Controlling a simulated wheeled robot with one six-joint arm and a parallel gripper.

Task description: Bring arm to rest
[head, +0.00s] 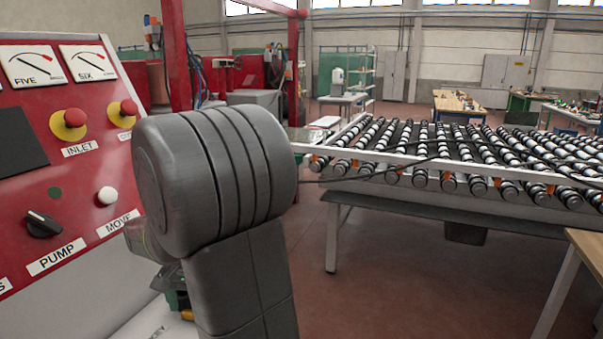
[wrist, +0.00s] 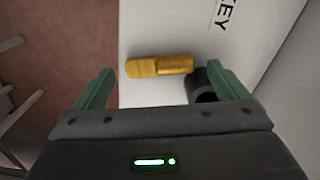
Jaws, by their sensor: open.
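My arm fills the middle of the head view. My gripper (wrist: 162,78) shows in the wrist view with its two green fingers spread apart and nothing held between them. A yellow piece (wrist: 160,65) lies beyond the fingertips, in front of a white surface (wrist: 180,25) marked KEY. A dark round part (wrist: 202,88) is beside the right finger; I cannot tell whether they touch. In the head view only a small green bit of the gripper shows low behind my arm, and the rest is hidden.
A red control panel (head: 60,195) with gauges, two red-and-yellow buttons and a black PUMP knob (head: 43,224) stands close on the left. A roller conveyor (head: 450,165) spans the right. A wooden table edge (head: 590,250) is at lower right. Red floor (head: 400,290) between is clear.

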